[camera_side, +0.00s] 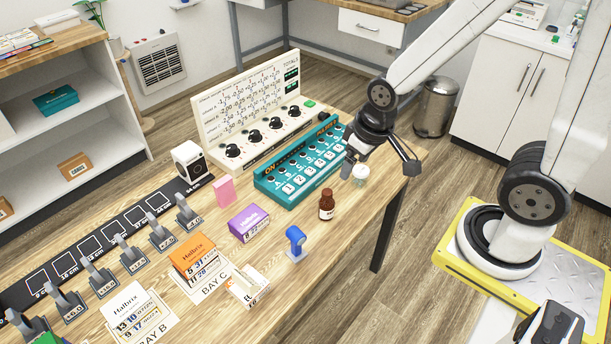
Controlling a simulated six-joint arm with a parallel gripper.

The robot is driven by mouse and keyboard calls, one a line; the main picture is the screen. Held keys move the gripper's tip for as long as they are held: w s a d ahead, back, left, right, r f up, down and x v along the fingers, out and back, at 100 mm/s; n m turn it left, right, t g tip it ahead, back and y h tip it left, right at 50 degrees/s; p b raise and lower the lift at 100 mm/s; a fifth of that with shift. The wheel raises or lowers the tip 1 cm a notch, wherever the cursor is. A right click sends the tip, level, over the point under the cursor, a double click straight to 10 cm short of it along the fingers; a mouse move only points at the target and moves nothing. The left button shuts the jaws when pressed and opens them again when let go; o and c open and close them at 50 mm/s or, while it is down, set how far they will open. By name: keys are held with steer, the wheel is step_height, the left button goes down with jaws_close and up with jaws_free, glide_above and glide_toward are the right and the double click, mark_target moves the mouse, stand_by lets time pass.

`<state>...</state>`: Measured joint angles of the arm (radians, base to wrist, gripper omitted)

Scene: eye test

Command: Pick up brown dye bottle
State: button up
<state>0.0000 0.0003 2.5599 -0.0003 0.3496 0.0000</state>
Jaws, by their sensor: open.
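The brown dye bottle (327,205) stands upright on the wooden table near its front right edge, with a dark cap and a pale label. My gripper (378,178) is open above the right end of the table, up and to the right of the bottle and apart from it. A small whitish jar (360,174) shows between the fingers in this view. I cannot tell whether the fingers touch it.
A teal switch panel (300,165) stands behind the bottle, with a white dial board (250,110) beyond. A blue device (295,240) and a purple box (248,222) lie to the left. Bare tabletop surrounds the bottle.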

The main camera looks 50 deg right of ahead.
steer(key=n+t, duration=0.2)
glide_above(331, 192)
steer(key=s+d, duration=0.1)
steer(key=s, duration=0.2)
step_height(331, 192, down, 3)
steer(key=w+d+f+n+t, duration=0.2)
steer(key=w+d+f, duration=0.2)
steer(key=f, duration=0.1)
steer(key=s+a+f+n+t+y, duration=0.1)
steer(key=s+f+n+t+y, duration=0.2)
steer(key=f+y, duration=0.5)
steer(key=shift+s+a+n+y, duration=0.25)
steer(key=shift+s+n+y, duration=0.5)
steer(key=shift+n, duration=0.25)
steer(key=shift+w+f, duration=0.1)
steer(key=shift+w, duration=0.1)
steer(key=shift+x, duration=1.25)
steer(key=shift+a, duration=0.1)
steer(key=shift+x, duration=2.5)
